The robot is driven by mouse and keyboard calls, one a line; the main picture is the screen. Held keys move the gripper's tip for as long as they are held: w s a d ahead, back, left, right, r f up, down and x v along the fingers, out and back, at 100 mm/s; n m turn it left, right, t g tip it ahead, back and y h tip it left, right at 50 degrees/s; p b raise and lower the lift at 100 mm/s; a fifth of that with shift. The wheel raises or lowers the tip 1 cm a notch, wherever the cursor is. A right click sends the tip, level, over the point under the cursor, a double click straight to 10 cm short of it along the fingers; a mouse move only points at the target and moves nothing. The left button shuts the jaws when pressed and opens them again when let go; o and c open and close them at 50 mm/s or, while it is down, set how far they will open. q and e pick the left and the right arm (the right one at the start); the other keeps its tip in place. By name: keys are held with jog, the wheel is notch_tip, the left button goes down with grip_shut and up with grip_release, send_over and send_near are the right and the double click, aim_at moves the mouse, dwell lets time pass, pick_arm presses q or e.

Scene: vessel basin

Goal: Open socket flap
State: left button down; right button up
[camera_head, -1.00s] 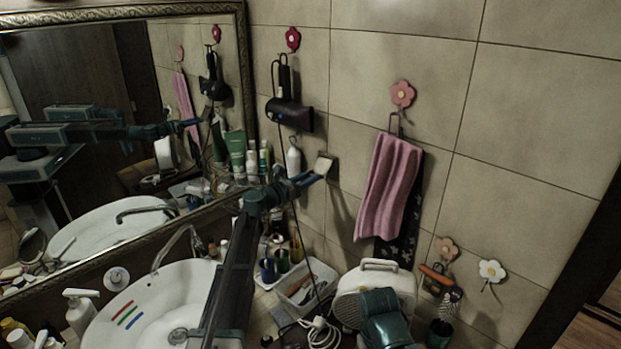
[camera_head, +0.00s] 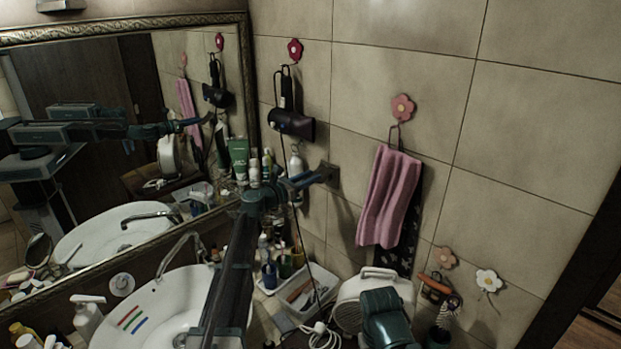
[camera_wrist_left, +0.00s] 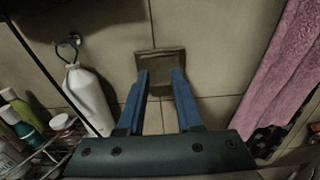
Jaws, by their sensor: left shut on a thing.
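The socket flap (camera_head: 332,174) is a small square on the tiled wall, right of the mirror. In the left wrist view the flap (camera_wrist_left: 160,62) is a grey-brown square straight ahead. My left gripper (camera_head: 321,176) is at the flap. In the left wrist view its two blue fingers (camera_wrist_left: 160,76) reach to the lower left and lower right of the square, shut on the flap with a gap between them. The inside of the socket cannot be made out. My right gripper is not in view.
A black hair dryer (camera_head: 290,120) hangs on the wall above left. A white bottle (camera_wrist_left: 90,98) hangs close on the left. A pink towel (camera_head: 388,198) hangs on the right. A white basin (camera_head: 150,315) and a white box (camera_head: 305,290) are below.

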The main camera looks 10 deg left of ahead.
pick_arm(q)
jog(key=r+p, duration=0.3)
jog(key=r, duration=0.1)
jog(key=shift+w, duration=0.3)
jog(key=c, duration=1.5)
grip_release()
jog(key=shift+f, duration=0.1)
jog(key=o, duration=0.9)
jog(key=shift+d+f, duration=0.1)
jog(key=shift+d, duration=0.05)
jog(key=shift+o, duration=0.2)
jog(key=v, duration=1.4)
